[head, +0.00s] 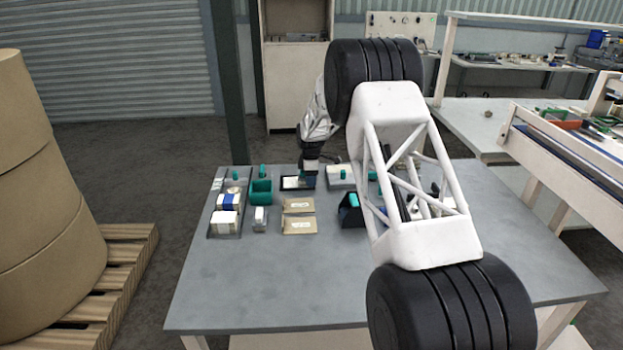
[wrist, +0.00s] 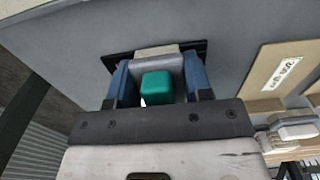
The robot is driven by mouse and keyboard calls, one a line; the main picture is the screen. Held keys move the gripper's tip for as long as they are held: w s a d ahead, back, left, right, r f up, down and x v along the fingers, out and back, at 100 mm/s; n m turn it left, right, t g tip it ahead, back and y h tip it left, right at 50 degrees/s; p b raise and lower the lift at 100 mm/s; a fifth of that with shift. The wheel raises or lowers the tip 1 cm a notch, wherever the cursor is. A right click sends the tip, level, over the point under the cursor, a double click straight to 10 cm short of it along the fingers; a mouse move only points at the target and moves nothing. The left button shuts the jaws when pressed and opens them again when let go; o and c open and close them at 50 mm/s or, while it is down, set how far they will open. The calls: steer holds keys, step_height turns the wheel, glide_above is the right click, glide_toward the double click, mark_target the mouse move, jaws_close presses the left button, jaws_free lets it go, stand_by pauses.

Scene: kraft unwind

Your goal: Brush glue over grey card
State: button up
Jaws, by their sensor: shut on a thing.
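My gripper (head: 309,168) is at the far side of the grey table, over a dark tray (head: 285,188) with a pale card (head: 294,183) in it. In the wrist view, its two blue fingers (wrist: 159,78) are shut on a teal-handled tool (wrist: 156,86), probably the brush. The dark tray (wrist: 199,45) and a pale grey piece (wrist: 157,50) show just beyond the fingers. The tool's lower end is hidden, so I cannot tell whether it touches the card. No glue can be made out.
Two brown kraft packets with labels (head: 299,226) lie in front of the tray. A teal open box (head: 261,192) and a dark rack with white blocks (head: 226,229) stand to the left. My arm hides part of the table's right side. The table's front (head: 270,290) is clear.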

mark_target(298, 183)
steer(key=shift+a+f, duration=0.1)
steer(key=shift+a, duration=1.3)
steer(key=shift+a, duration=0.2)
steer(key=shift+a, duration=1.4)
steer(key=shift+a, duration=0.15)
steer(key=shift+a, duration=1.45)
steer(key=shift+d, duration=0.15)
steer(key=shift+d, duration=1.65)
steer(key=shift+d, duration=0.25)
